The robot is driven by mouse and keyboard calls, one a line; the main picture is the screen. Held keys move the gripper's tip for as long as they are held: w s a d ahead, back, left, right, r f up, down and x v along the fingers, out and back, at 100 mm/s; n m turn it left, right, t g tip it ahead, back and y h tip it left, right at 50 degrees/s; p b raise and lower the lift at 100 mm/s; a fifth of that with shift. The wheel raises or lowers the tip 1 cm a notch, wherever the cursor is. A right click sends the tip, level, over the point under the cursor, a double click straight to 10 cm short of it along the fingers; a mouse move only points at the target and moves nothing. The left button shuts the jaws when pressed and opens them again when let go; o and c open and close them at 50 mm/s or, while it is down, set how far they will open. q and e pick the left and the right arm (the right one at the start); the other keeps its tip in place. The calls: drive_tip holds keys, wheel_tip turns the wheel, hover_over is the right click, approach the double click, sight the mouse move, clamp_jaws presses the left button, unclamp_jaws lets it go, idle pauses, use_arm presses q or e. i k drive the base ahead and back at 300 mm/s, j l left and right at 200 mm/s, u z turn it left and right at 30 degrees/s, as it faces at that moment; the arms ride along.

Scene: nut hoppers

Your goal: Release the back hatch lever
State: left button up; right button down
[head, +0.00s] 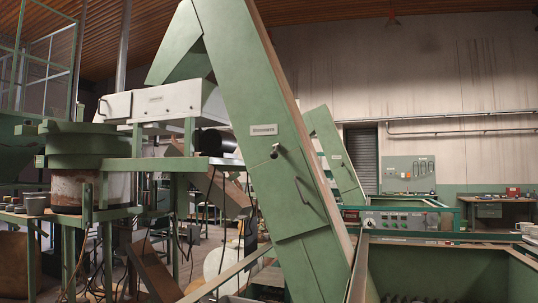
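A tall green inclined conveyor housing (240,90) fills the middle of the head view. A small lever with a dark knob (274,151) sticks out of its face, just below a white label plate (263,130). Lower down, a thin dark bar handle (308,198) sits slantwise on a green hatch panel (315,255), which looks closed. I cannot tell for certain whether this is the back hatch. A second green inclined housing (335,155) stands farther back, partly hidden by the first. Neither of my grippers is in view.
An open green hopper (440,268) stands at the lower right, with a control panel (400,220) behind it. A green drum feeder (82,150) on a stand and metal posts crowd the left. A workbench (490,205) is at the back right.

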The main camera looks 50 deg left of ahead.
sight(274, 154)
drive_tip(key=u, duration=1.5)
